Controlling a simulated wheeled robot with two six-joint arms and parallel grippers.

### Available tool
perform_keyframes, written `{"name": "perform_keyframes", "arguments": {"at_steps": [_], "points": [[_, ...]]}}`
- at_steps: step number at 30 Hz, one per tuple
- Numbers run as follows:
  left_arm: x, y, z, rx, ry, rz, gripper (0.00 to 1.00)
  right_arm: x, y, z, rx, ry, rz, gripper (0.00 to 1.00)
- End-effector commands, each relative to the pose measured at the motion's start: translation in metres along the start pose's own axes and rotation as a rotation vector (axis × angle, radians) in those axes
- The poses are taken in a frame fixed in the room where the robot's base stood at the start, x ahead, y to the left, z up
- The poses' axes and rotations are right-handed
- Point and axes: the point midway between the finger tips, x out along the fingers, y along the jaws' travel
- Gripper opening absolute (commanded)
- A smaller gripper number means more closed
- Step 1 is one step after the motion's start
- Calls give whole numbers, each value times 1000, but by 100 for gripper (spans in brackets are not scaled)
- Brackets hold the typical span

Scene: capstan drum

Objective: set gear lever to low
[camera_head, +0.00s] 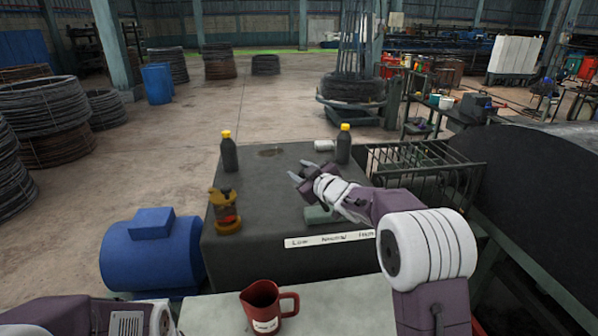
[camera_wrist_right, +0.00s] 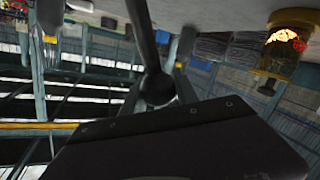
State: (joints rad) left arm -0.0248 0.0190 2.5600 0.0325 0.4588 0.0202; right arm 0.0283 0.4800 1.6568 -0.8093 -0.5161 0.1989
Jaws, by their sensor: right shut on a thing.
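The gear lever (camera_wrist_right: 143,30) is a dark rod with a round knob, seen in the right wrist view. My right gripper (camera_head: 300,170) reaches over the dark box from the right, and its jaws are closed around the knob in the wrist view (camera_wrist_right: 157,88). In the head view my gripper and arm hide the lever. A white label plate (camera_head: 330,240) on the box's near edge reads Low, Neutral and High from left to right. I cannot tell which word the lever lines up with. My left gripper is out of view; only part of my left arm shows at bottom left.
On the box (camera_head: 255,180) stand two dark bottles with yellow caps (camera_head: 229,153) (camera_head: 343,146) and a brass oiler (camera_head: 227,212). A red jug (camera_head: 265,308) stands in front. A blue motor (camera_head: 155,250) is left, a wire cage (camera_head: 425,165) right. The box's left-middle top is clear.

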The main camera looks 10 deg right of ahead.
Motion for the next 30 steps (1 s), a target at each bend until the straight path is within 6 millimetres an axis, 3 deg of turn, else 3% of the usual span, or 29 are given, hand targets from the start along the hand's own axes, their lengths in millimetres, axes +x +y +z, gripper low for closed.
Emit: {"name": "perform_keyframes", "arguments": {"at_steps": [7, 8, 9, 20, 30], "points": [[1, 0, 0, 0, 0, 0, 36, 1, -5, 8, -1, -17, -9, 0], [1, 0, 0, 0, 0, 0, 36, 1, -5, 8, -1, -17, -10, 44], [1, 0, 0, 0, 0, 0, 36, 1, -5, 8, -1, -16, -9, 55], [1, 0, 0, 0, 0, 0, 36, -4, -2, 4, 0, -8, -4, 56], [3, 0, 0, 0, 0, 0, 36, -70, -2, 4, 0, -13, -6, 56]]}}
